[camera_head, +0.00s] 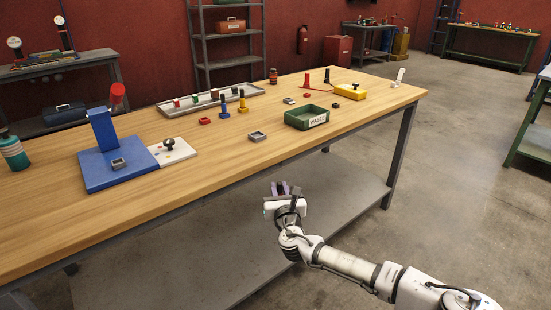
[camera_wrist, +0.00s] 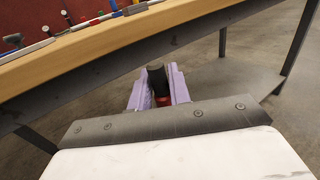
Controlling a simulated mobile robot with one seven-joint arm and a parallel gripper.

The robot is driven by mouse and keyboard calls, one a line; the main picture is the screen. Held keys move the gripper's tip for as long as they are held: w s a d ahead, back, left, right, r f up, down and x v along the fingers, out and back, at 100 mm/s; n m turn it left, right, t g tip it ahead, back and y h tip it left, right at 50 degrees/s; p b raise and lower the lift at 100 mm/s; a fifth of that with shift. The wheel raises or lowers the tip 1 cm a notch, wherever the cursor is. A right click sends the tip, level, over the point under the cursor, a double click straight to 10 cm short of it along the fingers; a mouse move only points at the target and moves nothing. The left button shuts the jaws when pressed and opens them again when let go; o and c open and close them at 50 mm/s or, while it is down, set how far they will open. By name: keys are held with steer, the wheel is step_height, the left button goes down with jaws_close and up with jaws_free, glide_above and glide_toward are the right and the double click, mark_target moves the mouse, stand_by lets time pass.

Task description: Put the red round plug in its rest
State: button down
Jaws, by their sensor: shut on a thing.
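My gripper (camera_head: 286,189) is in front of the table's near edge, below the tabletop level in the picture. In the wrist view its purple fingers (camera_wrist: 160,90) are closed on a dark-topped piece with red at its lower end (camera_wrist: 162,101). This looks like the red round plug, but its shape is mostly hidden between the fingers. I cannot tell for certain which thing is its rest. A small grey square holder (camera_head: 258,136) sits near the table's front edge. Another grey square holder (camera_head: 119,163) is on the blue base.
A shelf (camera_head: 230,240) lies below the tabletop.

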steer(key=s+a+f, duration=0.2)
steer(key=a+f, duration=0.2)
steer(key=f, duration=0.6)
steer(key=s+a+f+h, duration=0.1)
steer(key=s+a+f, duration=0.2)
steer(key=f, duration=0.6)
steer(key=shift+s+a+f+m, duration=0.3)
steer(key=shift+s+a+f, duration=0.05)
steer(key=shift+a, duration=0.25)
steer(key=shift+s+a, duration=0.1)
steer(key=shift+a, duration=0.05)
